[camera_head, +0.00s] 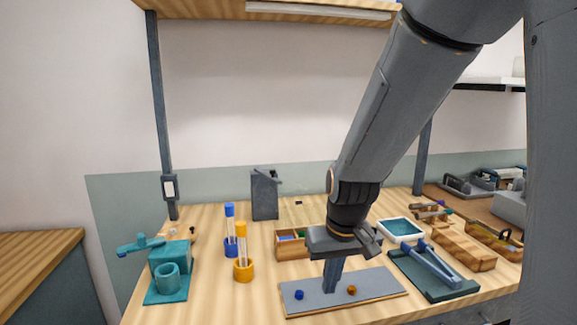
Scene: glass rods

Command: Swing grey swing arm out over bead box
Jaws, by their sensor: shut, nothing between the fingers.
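My gripper (333,279) points down, shut and empty, over a grey board (375,282) with a blue knob and an orange knob. I cannot tell whether its fingertips touch the board. A wooden box with compartments (290,249), likely the bead box, is behind it, with green and blue showing inside; my gripper hides its right part. I cannot make out the grey swing arm for certain. A dark grey upright stand (265,197) is at the back of the bench, and a blue-grey bar (432,264) lies over a dark green base at the right.
A teal fixture with a cup (168,275) stands at the left. Two rods, blue-topped (230,225) and yellow-topped (240,233), stand in holders beside it. A white-and-teal tray (401,230) and wooden blocks (463,247) are at the right. A dark post (160,110) rises at the back left.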

